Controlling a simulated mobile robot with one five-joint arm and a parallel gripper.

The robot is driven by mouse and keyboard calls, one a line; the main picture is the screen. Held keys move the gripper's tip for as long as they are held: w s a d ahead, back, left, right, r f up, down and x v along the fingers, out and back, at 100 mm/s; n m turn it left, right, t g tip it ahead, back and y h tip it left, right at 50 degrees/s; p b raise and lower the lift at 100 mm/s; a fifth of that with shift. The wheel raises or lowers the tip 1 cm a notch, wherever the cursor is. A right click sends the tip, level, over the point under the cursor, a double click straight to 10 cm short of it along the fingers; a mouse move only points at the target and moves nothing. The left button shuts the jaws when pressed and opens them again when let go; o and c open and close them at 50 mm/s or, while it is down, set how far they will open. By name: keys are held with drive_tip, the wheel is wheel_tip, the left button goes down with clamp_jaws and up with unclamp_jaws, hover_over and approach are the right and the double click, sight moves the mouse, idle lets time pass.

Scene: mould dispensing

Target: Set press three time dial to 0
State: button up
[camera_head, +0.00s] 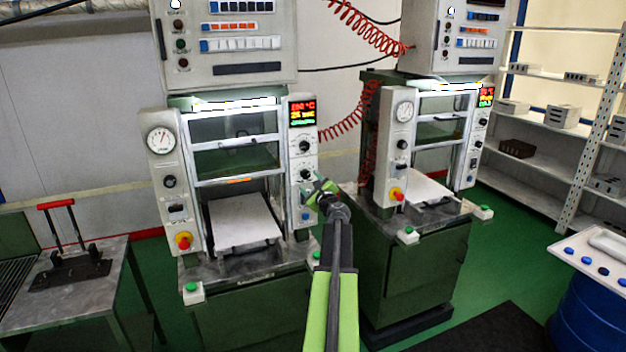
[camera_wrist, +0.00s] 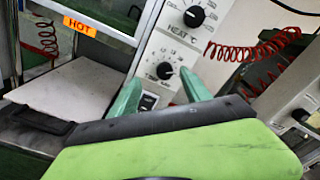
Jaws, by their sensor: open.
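My gripper (camera_wrist: 161,74) is open and empty. In the wrist view its two green fingers stand on either side of the lower dial (camera_wrist: 165,71), a black knob on a white scale. This looks like the time dial; its label is too blurred to read surely, and I cannot tell the exact setting. I cannot tell whether the fingers touch it. Above it is the black HEAT dial (camera_wrist: 194,16). In the head view my gripper (camera_head: 318,188) is at the right-hand panel of the left press (camera_head: 236,155), just below the lower dial (camera_head: 304,174). No press number is readable.
The press panel has a lit display (camera_head: 302,111) above the dials. A second press (camera_head: 418,150) with red coiled hoses stands close on the right. A red emergency button (camera_head: 183,240) is on the left panel. A HOT label (camera_wrist: 80,26) marks the press opening.

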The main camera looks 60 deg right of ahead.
drive_tip(key=v, duration=0.7)
drive_tip(key=shift+s+a, duration=0.2)
drive_tip(key=shift+s, duration=0.1)
idle(0.4)
